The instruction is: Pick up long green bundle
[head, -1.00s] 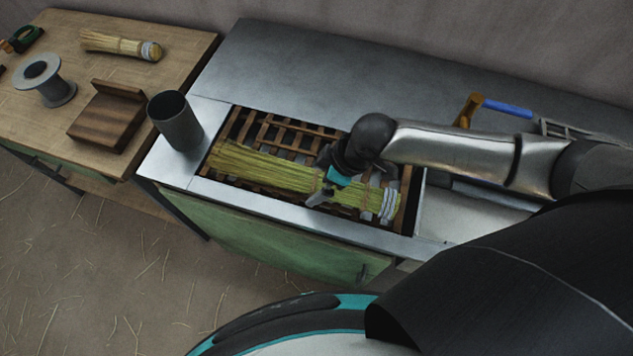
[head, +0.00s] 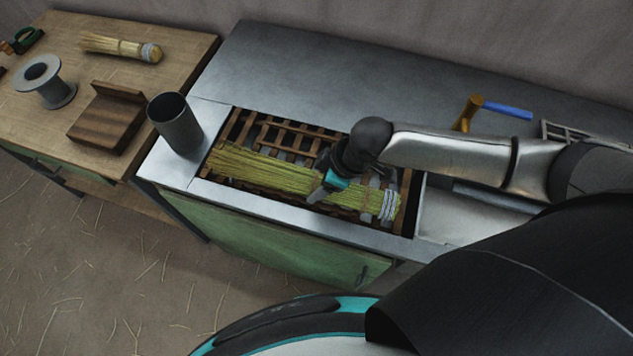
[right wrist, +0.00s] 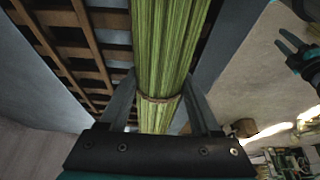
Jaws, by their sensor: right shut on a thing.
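The long green bundle (head: 265,172) lies along the slatted wooden rack in the metal counter, with a pale binding (head: 388,205) at its right end. My right gripper (head: 318,194) is shut on the bundle right of its middle. In the right wrist view the bundle (right wrist: 165,50) passes between the two fingers (right wrist: 163,105), with a thin tie around it near the fingertips. I cannot tell whether the bundle is clear of the rack. My left gripper is not seen in the head view; part of a gripper (right wrist: 300,55) shows at the right edge of the wrist view.
A metal cup (head: 176,122) stands on the counter left of the rack (head: 290,133). A wooden table (head: 60,110) at left holds a spool (head: 45,82), a wooden block (head: 105,118) and a short bundle (head: 120,46). A blue-handled hammer (head: 505,109) lies at right.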

